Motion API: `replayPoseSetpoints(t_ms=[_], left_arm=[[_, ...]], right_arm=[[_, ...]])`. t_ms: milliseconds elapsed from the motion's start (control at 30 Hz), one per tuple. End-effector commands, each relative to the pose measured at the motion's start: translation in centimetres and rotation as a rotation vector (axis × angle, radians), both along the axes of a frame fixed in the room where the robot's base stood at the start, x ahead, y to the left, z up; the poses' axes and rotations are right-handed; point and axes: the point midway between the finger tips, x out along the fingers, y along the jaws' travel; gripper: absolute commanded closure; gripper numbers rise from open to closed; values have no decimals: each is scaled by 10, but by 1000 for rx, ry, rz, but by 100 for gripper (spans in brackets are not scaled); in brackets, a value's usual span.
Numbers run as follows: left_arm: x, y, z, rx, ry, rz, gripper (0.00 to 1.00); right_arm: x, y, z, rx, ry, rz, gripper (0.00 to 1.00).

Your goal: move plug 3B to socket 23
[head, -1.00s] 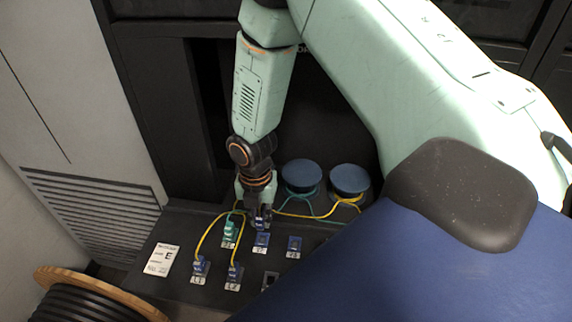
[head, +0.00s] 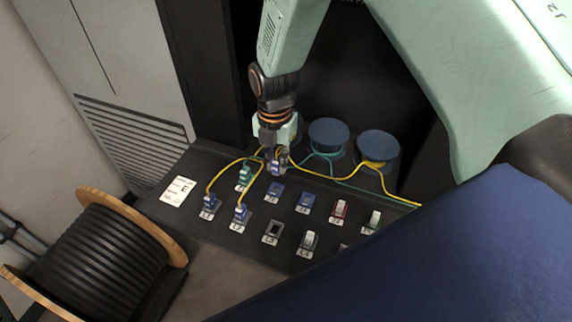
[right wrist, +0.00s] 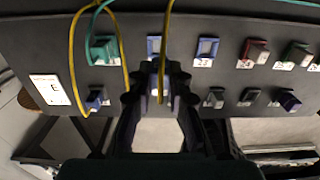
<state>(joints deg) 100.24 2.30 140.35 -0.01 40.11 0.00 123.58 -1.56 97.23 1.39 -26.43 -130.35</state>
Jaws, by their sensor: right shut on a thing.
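My right gripper (head: 277,165) is shut on a blue plug (head: 276,168) with a yellow cable, held above the back row of the panel. I cannot read the plug's own label. In the right wrist view my gripper (right wrist: 160,92) points at the panel, and its fingers hide most of the plug. Socket 23 (right wrist: 207,48) is a blue frame with its number below, in the back row to the right of the gripper; it also shows in the head view (head: 305,203) and looks empty. My left gripper is not in view.
A green plug (head: 244,176) stands left of a blue socket (head: 275,191). Two blue plugs with yellow cables, one at the front left (head: 208,204), stand in the front row. Red (head: 339,209) and green-white (head: 373,220) ones stand right. Blue-topped spools (head: 328,133) stand behind.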

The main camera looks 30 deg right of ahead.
Motion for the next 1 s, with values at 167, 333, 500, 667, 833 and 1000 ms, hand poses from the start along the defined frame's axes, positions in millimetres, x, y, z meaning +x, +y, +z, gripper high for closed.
replayPoseSetpoints(t_ms=[167,333,500,667,833,1000], left_arm=[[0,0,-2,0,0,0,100],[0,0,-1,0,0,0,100],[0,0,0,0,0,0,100],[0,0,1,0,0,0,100],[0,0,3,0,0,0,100],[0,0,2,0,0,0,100]], right_arm=[[4,6,1,4,0,1,100],[1,2,2,4,1,0,100],[-9,-6,2,4,0,0,100],[-20,-16,2,4,2,0,100],[-32,-26,2,4,1,-1,100],[-44,-36,1,4,1,-1,100]])
